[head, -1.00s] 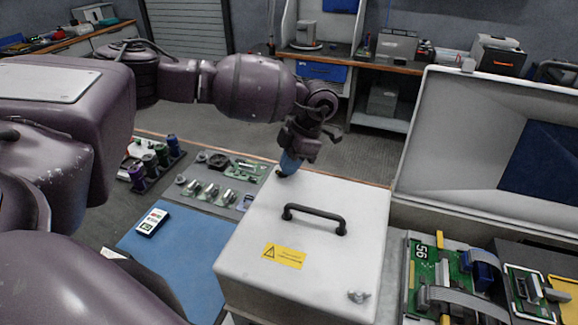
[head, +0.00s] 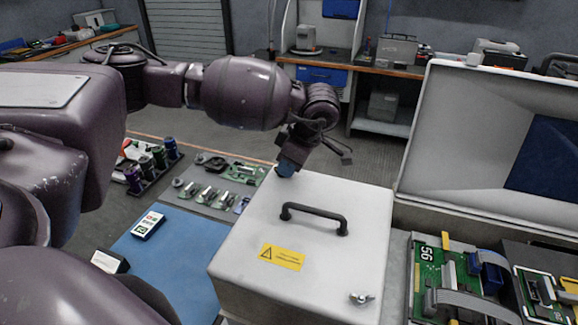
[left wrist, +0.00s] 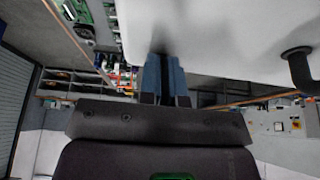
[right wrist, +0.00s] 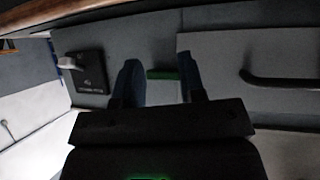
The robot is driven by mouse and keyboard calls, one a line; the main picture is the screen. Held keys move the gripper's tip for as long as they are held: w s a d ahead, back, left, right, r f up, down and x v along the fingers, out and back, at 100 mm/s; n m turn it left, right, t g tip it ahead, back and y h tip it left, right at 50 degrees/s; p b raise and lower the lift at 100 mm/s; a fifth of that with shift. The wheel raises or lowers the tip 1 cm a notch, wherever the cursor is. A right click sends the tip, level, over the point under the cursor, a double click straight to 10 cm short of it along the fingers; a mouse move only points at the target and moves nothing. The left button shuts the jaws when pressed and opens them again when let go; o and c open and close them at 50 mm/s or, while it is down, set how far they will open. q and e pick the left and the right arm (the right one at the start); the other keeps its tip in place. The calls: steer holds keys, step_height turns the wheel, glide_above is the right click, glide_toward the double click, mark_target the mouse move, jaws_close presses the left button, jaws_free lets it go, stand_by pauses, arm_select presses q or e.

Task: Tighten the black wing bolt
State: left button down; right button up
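The white box (head: 320,250) has a black handle and a yellow warning label on its lid. My left gripper (head: 287,168) is at the lid's far left corner, pointing down. In the left wrist view its blue fingers (left wrist: 164,72) are close together with a narrow dark strip between them, and they appear shut on the black wing bolt. The bolt itself is hidden by the fingers. A silver wing bolt (head: 362,298) sits at the lid's near right corner. My right gripper (right wrist: 160,80) is open and empty in the right wrist view, with its fingers apart.
The black handle (head: 314,215) rises from the lid near my left gripper. A blue mat (head: 175,255) with a meter (head: 149,225) lies left of the box. An open white case (head: 470,150) stands at right, behind green circuit boards (head: 428,275).

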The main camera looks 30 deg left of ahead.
arm_select(q)
steer(key=shift+r, duration=0.1)
stand_by(0.3)
steer(key=c, duration=1.2)
jaws_free()
steer(key=shift+a, duration=0.1)
steer(key=shift+c, duration=0.2)
steer(key=s+v, duration=0.1)
steer(key=v, duration=0.9)
steer(key=shift+w+r, duration=0.4)
steer(key=shift+w, duration=0.05)
steer(key=shift+s+f, duration=0.1)
